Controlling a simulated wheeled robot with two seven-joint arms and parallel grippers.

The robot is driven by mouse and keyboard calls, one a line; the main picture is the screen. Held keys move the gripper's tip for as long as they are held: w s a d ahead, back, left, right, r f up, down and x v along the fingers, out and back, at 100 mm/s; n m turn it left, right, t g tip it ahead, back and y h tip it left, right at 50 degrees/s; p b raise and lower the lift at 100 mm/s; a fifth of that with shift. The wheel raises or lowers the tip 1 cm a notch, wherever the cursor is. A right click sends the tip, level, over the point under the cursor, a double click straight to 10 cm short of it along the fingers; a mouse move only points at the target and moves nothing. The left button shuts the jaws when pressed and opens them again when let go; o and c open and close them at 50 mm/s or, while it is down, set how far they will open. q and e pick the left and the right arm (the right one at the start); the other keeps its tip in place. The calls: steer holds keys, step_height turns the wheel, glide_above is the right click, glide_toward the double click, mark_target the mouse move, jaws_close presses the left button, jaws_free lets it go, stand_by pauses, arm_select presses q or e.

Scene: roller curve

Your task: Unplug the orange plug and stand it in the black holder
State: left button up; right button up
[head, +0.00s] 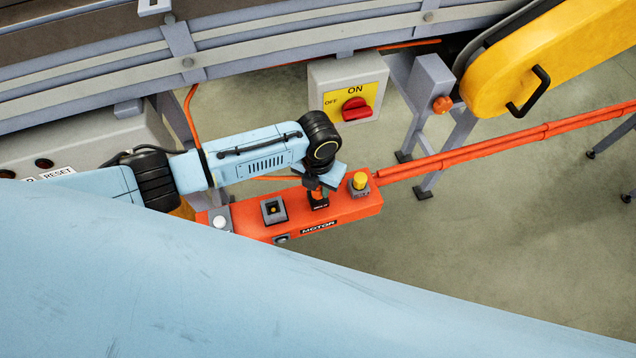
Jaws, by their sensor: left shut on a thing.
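My left gripper (318,181) is shut on the orange plug (317,192), above the right part of the orange MOTOR box (345,212). Only part of the plug shows below the jaws. It is upright, directly over a small black block with a white label, which looks like the black holder (320,204). The plug's lower end meets the block in the picture; I cannot tell how deep it sits. A grey square socket (274,211) with a dark middle is left of it, with no plug in it. My right gripper is out of view.
A yellow-topped piece (360,181) stands close right of the holder. A grey ON/OFF switch box (348,88) with a red knob is behind. An orange conduit (500,143) runs right. The conveyor curve (260,35) crosses the top. My pale blue body part covers the lower left.

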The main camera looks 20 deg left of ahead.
arm_select(q)
steer(key=shift+f, duration=0.35)
steer(key=o, duration=1.1)
steer(key=shift+c, duration=0.2)
step_height(320, 180, up, 14)
steer(key=p, duration=0.2)
steer(key=shift+f, duration=0.25)
